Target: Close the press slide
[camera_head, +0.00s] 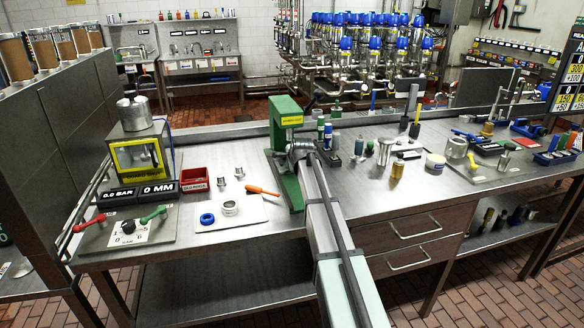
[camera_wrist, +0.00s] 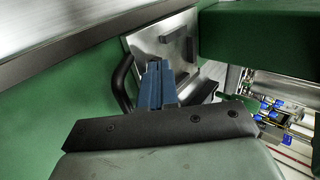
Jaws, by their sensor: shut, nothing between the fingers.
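The green press (camera_head: 287,112), with a yellow label, stands upright near the middle of the workbench. My arm reaches over the bench front to it, and my gripper (camera_head: 300,150) is at the press's lower part. The wrist view shows the gripper's blue fingers (camera_wrist: 157,86) together and empty, in front of a steel plate (camera_wrist: 185,45) between green press surfaces. A curved black handle (camera_wrist: 122,82) is just left of the fingers; I cannot tell whether they touch it. The plate looks like part of the slide, but its position is unclear. My wrist and arm hide part of the press.
Left of the press are a white board with rings (camera_head: 230,210), an orange screwdriver (camera_head: 262,190) and a red tray (camera_head: 194,180). A yellow-framed unit (camera_head: 137,155) stands farther left. Bottles and a amber jar (camera_head: 397,170) stand to the right.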

